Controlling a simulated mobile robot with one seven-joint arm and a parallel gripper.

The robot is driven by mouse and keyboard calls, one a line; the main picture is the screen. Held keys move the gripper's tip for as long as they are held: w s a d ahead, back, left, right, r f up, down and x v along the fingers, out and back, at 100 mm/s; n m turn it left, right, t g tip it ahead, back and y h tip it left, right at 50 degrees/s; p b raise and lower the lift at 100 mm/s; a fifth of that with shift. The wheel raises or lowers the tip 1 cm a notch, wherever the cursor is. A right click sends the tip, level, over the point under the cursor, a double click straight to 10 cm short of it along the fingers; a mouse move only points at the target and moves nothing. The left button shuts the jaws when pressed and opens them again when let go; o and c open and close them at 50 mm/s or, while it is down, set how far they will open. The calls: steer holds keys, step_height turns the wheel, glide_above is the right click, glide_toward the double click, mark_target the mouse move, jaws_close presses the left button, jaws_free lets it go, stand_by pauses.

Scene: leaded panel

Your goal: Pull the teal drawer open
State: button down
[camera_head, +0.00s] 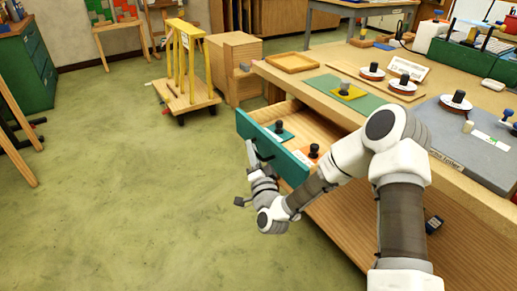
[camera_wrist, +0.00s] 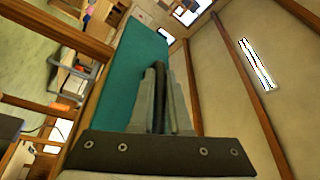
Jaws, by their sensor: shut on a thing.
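The teal drawer (camera_head: 270,150) stands pulled out from the wooden bench, and its inside is open to view. In the wrist view its teal front (camera_wrist: 133,75) rises behind the fingers. My gripper (camera_head: 251,154) is at the outer face of the drawer front. In the wrist view my gripper (camera_wrist: 160,90) is shut on the dark drawer handle (camera_wrist: 159,76), which shows between the fingers. A teal piece with a black knob (camera_head: 279,130) and an orange piece with a black knob (camera_head: 312,153) lie in the drawer.
The bench top (camera_head: 290,78) carries a green mat (camera_head: 322,88), a wooden tray (camera_head: 293,62) and several knobbed pieces. A yellow-railed cart (camera_head: 188,98) and a wooden box (camera_head: 235,65) stand beyond the drawer. The green floor (camera_head: 130,190) at left is clear.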

stand_by(0.3)
steer(key=c, duration=0.9)
jaws_free()
steer(key=shift+b+v, duration=0.45)
steer(key=shift+v, duration=8.3)
steer(key=shift+a+r, duration=0.1)
steer(key=shift+a, duration=0.05)
